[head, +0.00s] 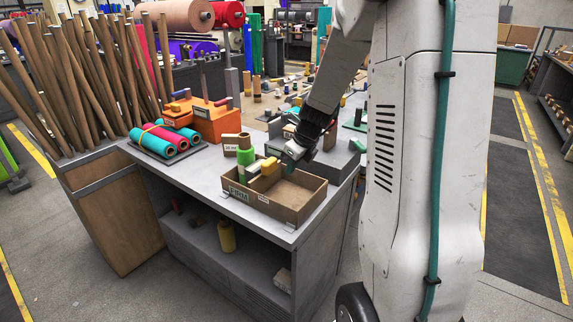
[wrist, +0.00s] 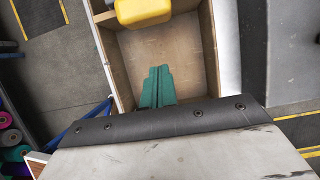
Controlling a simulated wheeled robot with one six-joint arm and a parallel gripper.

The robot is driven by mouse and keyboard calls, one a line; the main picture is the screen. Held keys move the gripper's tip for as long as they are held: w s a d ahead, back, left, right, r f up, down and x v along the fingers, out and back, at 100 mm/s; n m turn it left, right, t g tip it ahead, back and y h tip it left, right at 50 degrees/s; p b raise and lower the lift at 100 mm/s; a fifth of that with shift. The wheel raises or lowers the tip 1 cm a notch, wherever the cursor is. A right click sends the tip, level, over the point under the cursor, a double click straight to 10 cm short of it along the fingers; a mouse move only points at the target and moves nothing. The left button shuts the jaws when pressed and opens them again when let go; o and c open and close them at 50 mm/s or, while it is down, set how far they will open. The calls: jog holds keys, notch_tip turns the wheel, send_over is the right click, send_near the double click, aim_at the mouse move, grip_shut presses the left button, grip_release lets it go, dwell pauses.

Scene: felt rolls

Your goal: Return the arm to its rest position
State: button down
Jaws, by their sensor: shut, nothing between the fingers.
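My gripper (wrist: 157,82) is shut and empty, its green fingers pressed together over a bare part of a wooden tray (wrist: 210,50) in the wrist view. In the head view my gripper (head: 292,158) hangs over the tray (head: 290,214) on the grey workbench, my arm reaching down from the upper right. A yellow object (head: 269,167) stands in the tray to the left of my gripper. It also shows at the top of the wrist view (wrist: 143,11).
Many cardboard tubes (head: 85,75) lean at the far left. Floor is clear in front of the bench.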

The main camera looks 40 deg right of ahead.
jog(key=a+v, duration=0.1)
jog(key=v, duration=0.8)
jog(key=shift+w+d+r, duration=0.15)
jog(key=shift+d+r, duration=0.2)
jog(key=shift+d, duration=0.1)
jog(key=s+a+r+n+g, duration=0.1)
jog(key=s+a+r+n, duration=0.1)
jog(key=s+a+n, duration=0.9)
jog(key=s+a+r+n+g+h, duration=0.1)
jog(key=s+a+r+n, duration=0.2)
jog(key=s+a+n, duration=0.8)
jog(key=s+n, duration=0.2)
jog(key=n, duration=0.9)
jog(key=shift+g, duration=0.4)
